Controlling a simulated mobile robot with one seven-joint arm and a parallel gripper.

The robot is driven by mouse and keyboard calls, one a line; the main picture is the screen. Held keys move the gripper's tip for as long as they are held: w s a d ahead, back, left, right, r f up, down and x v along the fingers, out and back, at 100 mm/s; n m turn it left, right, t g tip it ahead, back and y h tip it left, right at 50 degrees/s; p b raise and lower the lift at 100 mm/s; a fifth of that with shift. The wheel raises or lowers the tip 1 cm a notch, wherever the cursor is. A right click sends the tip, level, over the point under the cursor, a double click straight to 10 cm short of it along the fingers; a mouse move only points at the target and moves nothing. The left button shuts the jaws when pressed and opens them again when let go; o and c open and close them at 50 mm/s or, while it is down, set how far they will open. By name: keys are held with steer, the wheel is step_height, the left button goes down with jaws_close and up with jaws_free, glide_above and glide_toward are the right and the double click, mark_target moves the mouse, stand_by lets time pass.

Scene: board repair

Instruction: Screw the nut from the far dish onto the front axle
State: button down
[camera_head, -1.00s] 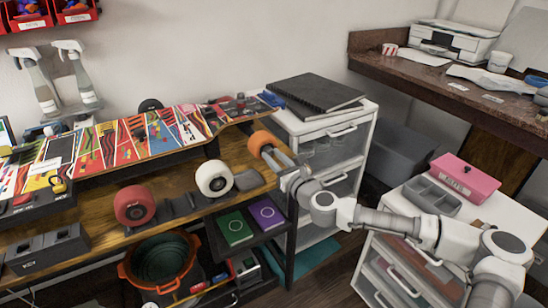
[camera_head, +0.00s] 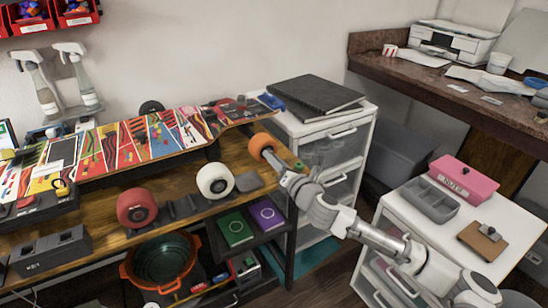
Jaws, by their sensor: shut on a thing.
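The skateboard (camera_head: 140,145), with a colourful graphic, lies along the workbench. An orange wheel (camera_head: 262,146) sits below its right end, seemingly on an axle that I cannot see. My gripper (camera_head: 277,165) is shut at the right side of the orange wheel, its fingers pointing at the wheel's face. The nut is too small or hidden between the fingertips; I cannot see its thread or the axle end. A grey compartment tray (camera_head: 430,206) stands on the white drawer unit at right. I cannot tell which holder is the far dish.
A red wheel (camera_head: 136,206) and a white wheel (camera_head: 214,180) stand along the bench front. A pink box (camera_head: 464,178) and a brown clipboard-like item (camera_head: 483,240) lie on the right drawer unit (camera_head: 409,237). Another drawer unit (camera_head: 330,140) with black binders stands behind my gripper.

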steer(key=shift+f+m, duration=0.1)
steer(key=shift+m, duration=0.9)
steer(key=c, duration=0.6)
jaws_free()
steer(key=shift+c, duration=0.9)
steer(key=n, duration=0.3)
steer(key=shift+n, duration=1.4)
